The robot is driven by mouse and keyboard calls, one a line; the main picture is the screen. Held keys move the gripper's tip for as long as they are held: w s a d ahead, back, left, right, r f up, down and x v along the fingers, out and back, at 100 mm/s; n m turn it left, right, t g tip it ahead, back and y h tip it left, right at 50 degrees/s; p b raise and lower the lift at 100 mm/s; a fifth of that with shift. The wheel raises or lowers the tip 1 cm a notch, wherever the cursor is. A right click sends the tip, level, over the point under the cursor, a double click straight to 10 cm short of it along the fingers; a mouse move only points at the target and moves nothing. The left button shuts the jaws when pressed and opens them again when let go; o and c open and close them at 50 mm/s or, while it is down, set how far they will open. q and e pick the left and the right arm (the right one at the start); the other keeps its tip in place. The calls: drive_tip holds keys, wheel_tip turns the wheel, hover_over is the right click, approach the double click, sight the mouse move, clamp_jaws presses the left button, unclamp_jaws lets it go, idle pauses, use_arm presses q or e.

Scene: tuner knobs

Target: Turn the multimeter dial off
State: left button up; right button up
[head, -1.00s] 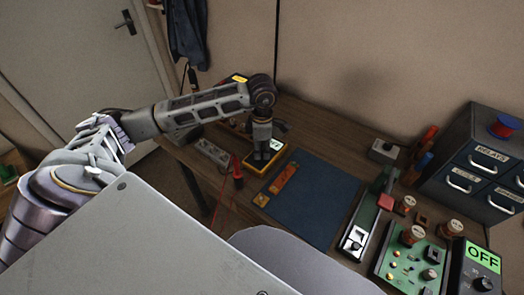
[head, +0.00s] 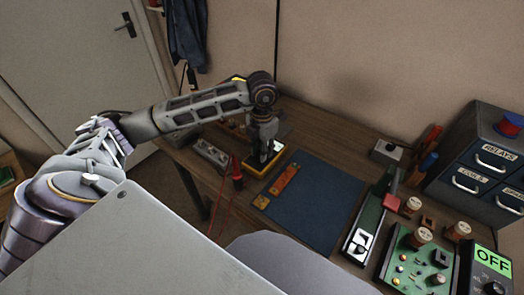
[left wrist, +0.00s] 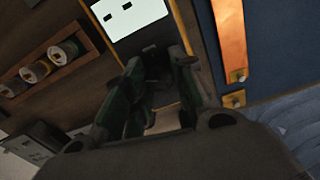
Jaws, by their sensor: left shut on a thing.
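The multimeter (head: 258,172), a dark case with yellow edges, lies on the bench left of the blue mat. In the left wrist view, its pale screen (left wrist: 130,14) shows at the top, above the dark face (left wrist: 140,42). My left gripper (head: 264,153) points down over the multimeter. In the left wrist view its fingers (left wrist: 152,82) are close together over the face, shut on the dial. The fingers hide the dial, so its pointer and setting cannot be read. My right gripper is in neither view.
An orange strip (head: 284,180) lies beside the multimeter on the blue mat (head: 315,205). A power strip (head: 210,152) and red probe (head: 237,175) are to the left. A green circuit board (head: 415,262), a box reading OFF (head: 492,261) and drawers (head: 485,160) stand right.

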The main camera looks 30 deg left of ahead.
use_arm(q)
drive_tip(key=n, duration=0.3)
drive_tip(key=shift+n, duration=0.4)
drive_tip(key=n, duration=0.3)
drive_tip(key=shift+n+b, duration=0.3)
drive_tip(key=shift+n, duration=1.6)
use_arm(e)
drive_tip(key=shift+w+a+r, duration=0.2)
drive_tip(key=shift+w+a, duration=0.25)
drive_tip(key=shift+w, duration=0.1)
use_arm(q)
drive_tip(key=o, duration=1.1)
drive_tip(key=shift+c, duration=0.2)
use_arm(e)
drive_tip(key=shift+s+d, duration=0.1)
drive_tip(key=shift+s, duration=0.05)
use_arm(q)
wheel_tip(320, 180, up, 12)
